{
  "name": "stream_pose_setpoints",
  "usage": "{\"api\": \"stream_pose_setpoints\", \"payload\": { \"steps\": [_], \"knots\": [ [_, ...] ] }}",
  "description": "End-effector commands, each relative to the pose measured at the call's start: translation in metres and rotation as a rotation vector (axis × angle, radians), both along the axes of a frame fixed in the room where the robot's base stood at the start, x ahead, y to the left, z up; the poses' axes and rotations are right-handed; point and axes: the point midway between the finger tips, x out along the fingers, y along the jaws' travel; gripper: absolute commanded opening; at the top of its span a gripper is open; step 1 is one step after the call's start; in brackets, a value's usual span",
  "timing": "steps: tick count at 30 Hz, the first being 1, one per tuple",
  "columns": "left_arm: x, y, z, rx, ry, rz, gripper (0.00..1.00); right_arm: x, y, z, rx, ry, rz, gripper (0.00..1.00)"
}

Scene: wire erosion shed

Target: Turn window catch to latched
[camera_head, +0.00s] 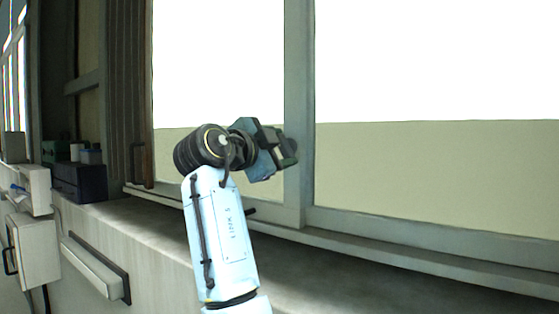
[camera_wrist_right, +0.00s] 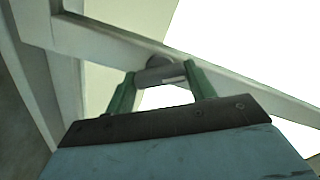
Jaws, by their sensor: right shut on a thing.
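My right gripper (camera_head: 287,150) is at the upright post (camera_head: 298,80) of the window, reaching it from the lower left. In the right wrist view its two green fingers (camera_wrist_right: 160,77) stand on either side of the window catch (camera_wrist_right: 156,63), a small grey piece with a rounded base on the pale window frame (camera_wrist_right: 105,38). The gripper is shut on this catch. In the head view the gripper hides the catch, and its angle is hard to tell. My left gripper is in neither view.
A grey sill (camera_head: 340,278) runs below the window. A dark blue box (camera_head: 80,182) with small items stands at the sill's left end. White wall boxes (camera_head: 36,248) and a long handle-like bar (camera_head: 95,268) are lower left. The sill right of my arm is clear.

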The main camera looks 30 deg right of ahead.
Motion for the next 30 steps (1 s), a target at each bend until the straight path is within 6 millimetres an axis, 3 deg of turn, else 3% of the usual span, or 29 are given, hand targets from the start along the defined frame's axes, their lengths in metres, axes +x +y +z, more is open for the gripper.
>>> {"api": "stream_pose_setpoints", "payload": {
  "steps": [15, 30],
  "knots": [
    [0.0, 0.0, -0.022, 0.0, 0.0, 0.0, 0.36, 0.0, 0.0, -0.001, 0.167, -0.399, 0.0, 0.32],
    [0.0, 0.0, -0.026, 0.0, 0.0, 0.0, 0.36, 0.0, 0.0, 0.0, 0.228, -0.543, 0.001, 0.32]
  ]
}}
